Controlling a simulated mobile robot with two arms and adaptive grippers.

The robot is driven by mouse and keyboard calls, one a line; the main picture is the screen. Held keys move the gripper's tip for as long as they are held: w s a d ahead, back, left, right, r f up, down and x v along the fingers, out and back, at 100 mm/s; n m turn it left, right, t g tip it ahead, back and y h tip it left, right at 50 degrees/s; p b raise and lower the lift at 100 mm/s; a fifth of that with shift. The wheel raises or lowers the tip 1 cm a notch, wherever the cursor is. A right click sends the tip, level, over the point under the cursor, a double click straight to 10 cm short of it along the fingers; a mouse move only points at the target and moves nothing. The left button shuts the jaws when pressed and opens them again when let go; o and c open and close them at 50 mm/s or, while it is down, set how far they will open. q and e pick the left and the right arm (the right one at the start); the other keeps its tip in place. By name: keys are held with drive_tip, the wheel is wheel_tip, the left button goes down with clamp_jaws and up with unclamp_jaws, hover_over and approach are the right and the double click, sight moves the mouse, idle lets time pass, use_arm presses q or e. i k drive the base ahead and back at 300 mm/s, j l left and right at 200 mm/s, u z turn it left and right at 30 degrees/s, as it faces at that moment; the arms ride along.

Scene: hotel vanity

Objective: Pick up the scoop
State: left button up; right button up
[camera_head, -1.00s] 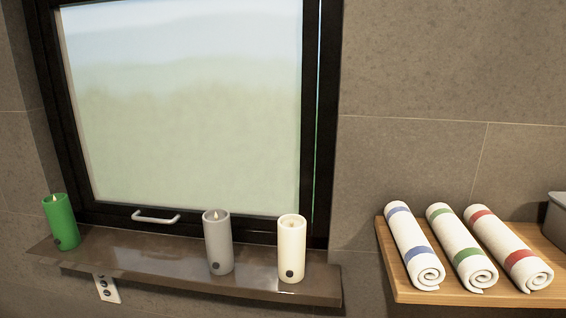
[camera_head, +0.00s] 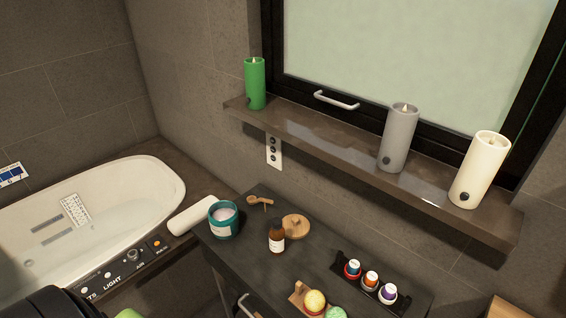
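A small wooden scoop (camera_head: 258,201) lies on the dark vanity top (camera_head: 245,255), near its back left corner. It is beside a teal jar (camera_head: 223,219) with pale contents and a round wooden lid (camera_head: 295,226). The scoop looks unobstructed. Neither of my grippers can be made out in the head view.
A brown bottle (camera_head: 276,236), a dark rack (camera_head: 369,283) of small capped jars and a wooden holder (camera_head: 297,297) with bath balls share the top. A shelf (camera_head: 330,152) with three candles overhangs behind. A white bathtub (camera_head: 95,215) and rolled towel (camera_head: 192,215) are left.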

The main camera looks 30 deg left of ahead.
sight(252, 200)
drive_tip(key=j+u, duration=0.2)
drive_tip(key=u, duration=0.9)
